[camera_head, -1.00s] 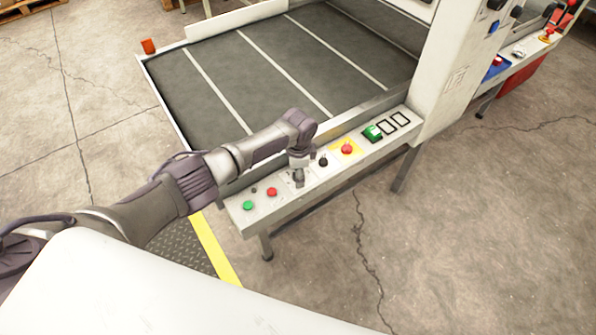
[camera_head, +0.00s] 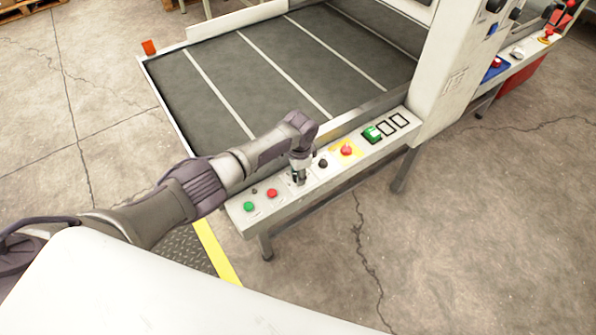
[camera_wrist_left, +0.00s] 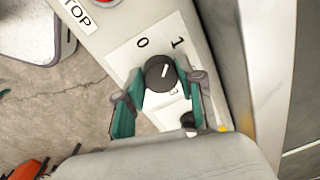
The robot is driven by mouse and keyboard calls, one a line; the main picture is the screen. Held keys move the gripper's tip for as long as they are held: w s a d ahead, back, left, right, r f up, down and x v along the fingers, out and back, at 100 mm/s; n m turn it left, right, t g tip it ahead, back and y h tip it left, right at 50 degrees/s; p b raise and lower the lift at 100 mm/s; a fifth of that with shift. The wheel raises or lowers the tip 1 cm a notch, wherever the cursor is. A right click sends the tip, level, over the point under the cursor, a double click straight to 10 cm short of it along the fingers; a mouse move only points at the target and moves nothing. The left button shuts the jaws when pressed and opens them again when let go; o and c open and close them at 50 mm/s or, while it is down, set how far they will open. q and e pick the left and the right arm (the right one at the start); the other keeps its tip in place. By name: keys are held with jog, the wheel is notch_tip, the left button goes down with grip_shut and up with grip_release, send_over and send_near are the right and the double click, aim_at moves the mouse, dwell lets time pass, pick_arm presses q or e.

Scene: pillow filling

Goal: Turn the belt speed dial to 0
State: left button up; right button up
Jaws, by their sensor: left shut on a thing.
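The belt speed dial (camera_wrist_left: 157,76) is a round black knob with a white pointer line on a white plate in the left wrist view. The numbers 0, 1 and 3 show around it. Its pointer slants up and right, roughly toward the 1. My left gripper (camera_wrist_left: 164,80) has one teal-and-grey finger on each side of the dial and is shut on it. In the head view my left gripper (camera_head: 299,177) points down onto the sloped control panel (camera_head: 315,183) and hides the dial. My right gripper is not in view.
On the panel, a green button (camera_head: 249,206) and a red button (camera_head: 272,193) lie left of my gripper. A black knob (camera_head: 323,163) and a red stop button (camera_head: 346,150) on yellow lie right. The dark belt (camera_head: 290,60) behind is empty.

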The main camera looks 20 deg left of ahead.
pick_arm(q)
jog(key=n+p, duration=0.1)
jog(key=n, duration=0.3)
jog(key=shift+d+n, duration=0.1)
jog(key=shift+n, duration=0.3)
jog(key=shift+n+p, duration=0.35)
jog(key=shift+n, duration=1.85)
jog(key=shift+w, duration=0.1)
jog(key=o, duration=1.1)
jog(key=shift+o, duration=0.2)
jog(key=shift+r, duration=0.1)
notch_tip(320, 180, up, 12)
jog(key=shift+d, duration=0.35)
